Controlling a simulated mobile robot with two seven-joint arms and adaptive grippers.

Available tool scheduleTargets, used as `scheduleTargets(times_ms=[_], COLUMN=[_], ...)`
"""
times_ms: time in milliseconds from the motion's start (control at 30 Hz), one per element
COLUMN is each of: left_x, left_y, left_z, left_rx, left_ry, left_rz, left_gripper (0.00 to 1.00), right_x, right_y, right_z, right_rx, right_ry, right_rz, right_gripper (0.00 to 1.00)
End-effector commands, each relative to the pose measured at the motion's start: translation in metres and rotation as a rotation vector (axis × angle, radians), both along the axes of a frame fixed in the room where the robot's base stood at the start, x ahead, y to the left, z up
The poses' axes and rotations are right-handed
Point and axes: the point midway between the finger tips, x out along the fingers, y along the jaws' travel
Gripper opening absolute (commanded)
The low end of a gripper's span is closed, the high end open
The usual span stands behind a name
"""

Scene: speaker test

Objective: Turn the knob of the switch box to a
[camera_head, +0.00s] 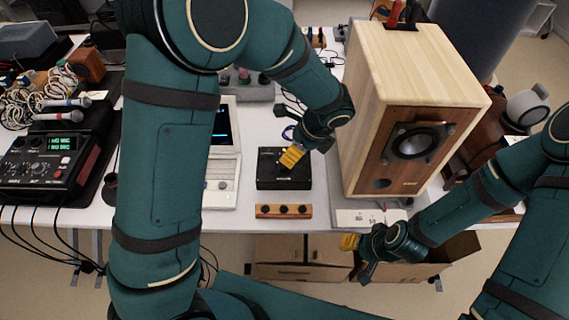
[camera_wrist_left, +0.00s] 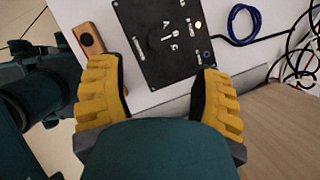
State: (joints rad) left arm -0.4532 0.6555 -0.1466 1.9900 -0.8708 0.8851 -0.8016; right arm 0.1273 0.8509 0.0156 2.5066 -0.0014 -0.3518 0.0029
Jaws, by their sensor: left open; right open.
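The switch box (camera_head: 270,178) is a flat black box on the white table, left of the speaker. It also shows in the left wrist view (camera_wrist_left: 150,65), with white letters and a small lit yellow spot on its top. My left gripper (camera_head: 292,157) is over the box. In the left wrist view its yellow fingers are apart, with the box visible beyond and between them, and nothing is held. I cannot make out the knob's setting; the gripper covers part of the box in the head view. My right gripper (camera_head: 350,242) is open and empty in front of the table's edge.
A wooden speaker (camera_head: 430,90) stands right of the box. A wooden strip with black knobs (camera_head: 283,211) lies in front of the box. A blue cable (camera_wrist_left: 240,22) lies nearby.

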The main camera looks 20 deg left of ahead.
Motion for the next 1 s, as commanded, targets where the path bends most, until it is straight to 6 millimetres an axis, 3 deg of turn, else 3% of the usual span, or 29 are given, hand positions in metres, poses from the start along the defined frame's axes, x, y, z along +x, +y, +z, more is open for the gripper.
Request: scheduleTargets(times_ms=[33, 200, 433, 600, 933, 967, 1000], left_x=[0.0, 0.003, 0.006, 0.008, 0.008, 0.008, 0.008], left_y=[0.004, 0.017, 0.03, 0.034, 0.035, 0.035, 0.035], left_z=[-0.014, -0.045, -0.076, -0.087, -0.088, -0.088, -0.088], left_rx=[0.002, 0.0, -0.001, -0.002, -0.002, -0.002, -0.002], left_ry=[0.004, 0.004, 0.003, 0.001, 0.001, 0.001, 0.001], left_rz=[0.0, 0.002, 0.001, 0.0, 0.001, 0.001, 0.001], left_gripper=[0.65, 0.65, 0.65, 0.65, 0.65, 0.6, 0.46], right_x=[0.001, 0.002, 0.004, 0.005, 0.005, 0.005, 0.005], right_y=[0.0, 0.0, -0.001, -0.001, -0.001, -0.001, -0.001], right_z=[-0.005, -0.014, -0.023, -0.026, -0.026, -0.026, -0.026], right_rx=[0.0, -0.001, -0.002, -0.003, -0.003, -0.003, -0.003], right_ry=[-0.002, -0.006, -0.01, -0.013, -0.013, -0.013, -0.013], right_rz=[-0.001, -0.001, -0.003, -0.003, -0.003, -0.003, -0.003], right_gripper=[0.47, 0.47, 0.47, 0.47, 0.47, 0.47, 0.47])
